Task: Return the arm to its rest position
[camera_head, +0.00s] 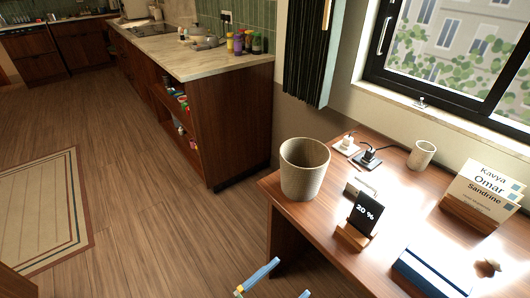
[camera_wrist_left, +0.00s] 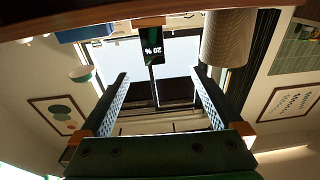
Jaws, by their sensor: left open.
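My left gripper (camera_head: 283,279) shows at the bottom edge of the head view, with only its blue-sided fingers in the picture. It is in front of the wooden desk (camera_head: 290,222), apart from it, over the floor. In the left wrist view the two fingers (camera_wrist_left: 159,76) stand wide apart with nothing held between them. That view is upside down and shows the black 20 % sign (camera_wrist_left: 153,45) and the woven bin (camera_wrist_left: 226,38) beyond the fingertips. My right gripper is in neither view.
A kitchen counter (camera_head: 215,60) is behind. The wooden floor (camera_head: 150,225) at left is open, with a rug (camera_head: 42,210).

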